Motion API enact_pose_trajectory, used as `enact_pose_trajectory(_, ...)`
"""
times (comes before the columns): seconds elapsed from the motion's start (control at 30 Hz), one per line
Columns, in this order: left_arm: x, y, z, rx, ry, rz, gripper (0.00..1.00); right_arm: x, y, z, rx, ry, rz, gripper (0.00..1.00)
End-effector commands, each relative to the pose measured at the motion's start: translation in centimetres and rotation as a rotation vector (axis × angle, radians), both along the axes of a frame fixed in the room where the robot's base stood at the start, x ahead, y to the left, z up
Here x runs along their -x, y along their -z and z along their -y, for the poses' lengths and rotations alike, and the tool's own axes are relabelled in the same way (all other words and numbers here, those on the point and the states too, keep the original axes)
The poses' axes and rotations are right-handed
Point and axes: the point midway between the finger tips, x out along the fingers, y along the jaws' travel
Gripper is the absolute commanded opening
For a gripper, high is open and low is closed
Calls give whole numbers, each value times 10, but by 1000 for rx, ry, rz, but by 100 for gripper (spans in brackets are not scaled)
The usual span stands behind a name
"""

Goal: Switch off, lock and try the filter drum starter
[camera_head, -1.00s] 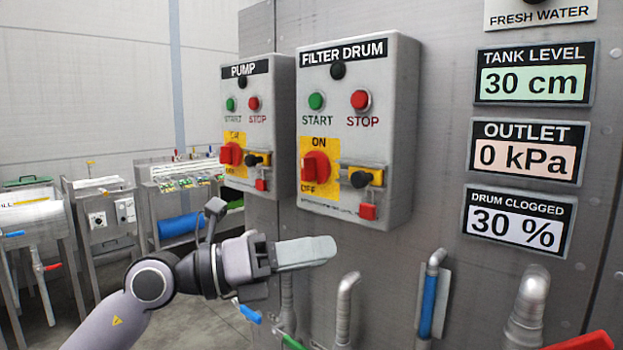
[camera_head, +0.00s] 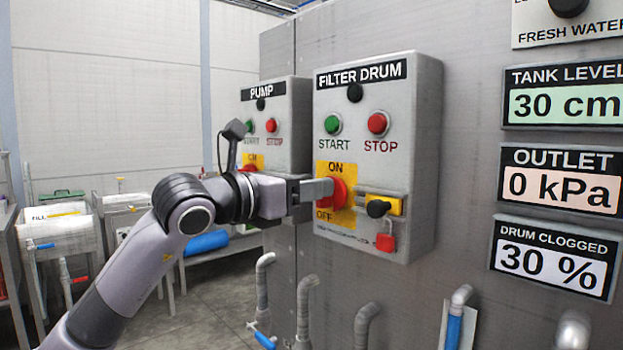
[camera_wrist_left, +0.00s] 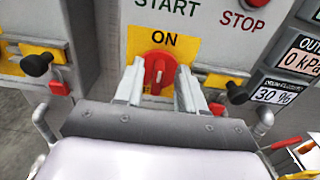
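The filter drum starter (camera_head: 420,150) is a grey wall box with a green START button (camera_head: 333,123) and a red STOP button (camera_head: 378,122). Its red rotary switch (camera_wrist_left: 158,72) sits on a yellow ON/OFF plate (camera_head: 336,170), its grip upright towards ON. My left gripper (camera_wrist_left: 159,80) is at the switch, fingers apart on either side of it, with small gaps showing in the left wrist view. In the head view the gripper (camera_head: 320,190) partly covers the switch. A red padlock (camera_head: 385,242) hangs below a black knob (camera_head: 378,208) on a yellow hasp. My right gripper is out of view.
The pump starter (camera_head: 291,150) is close on the left, partly behind my arm. Pipes (camera_head: 304,300) run along the wall below the boxes. Displays (camera_head: 562,180) are on the right. Benches (camera_head: 60,240) stand at the far left.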

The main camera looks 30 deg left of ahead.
Motion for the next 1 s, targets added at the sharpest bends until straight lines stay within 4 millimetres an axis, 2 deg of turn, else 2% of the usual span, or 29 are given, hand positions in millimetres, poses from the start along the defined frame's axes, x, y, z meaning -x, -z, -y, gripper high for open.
enact_pose_trajectory(0.1,-6,0,3,1,1,0,39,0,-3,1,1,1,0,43)
enact_pose_trajectory(0.33,-7,1,3,0,1,0,39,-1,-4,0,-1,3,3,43)
enact_pose_trajectory(0.37,-7,1,3,0,1,0,36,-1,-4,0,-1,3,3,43)
enact_pose_trajectory(0.4,-7,1,3,0,1,0,23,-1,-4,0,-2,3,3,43)
enact_pose_trajectory(0.47,-7,1,3,0,1,0,3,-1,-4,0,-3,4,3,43)
enact_pose_trajectory(0.5,-7,1,3,0,1,0,0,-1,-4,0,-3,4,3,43)
enact_pose_trajectory(0.77,-7,1,3,10,2,-4,0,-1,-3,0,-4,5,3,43)
enact_pose_trajectory(1.0,-8,3,2,93,3,-31,0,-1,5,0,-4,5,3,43)
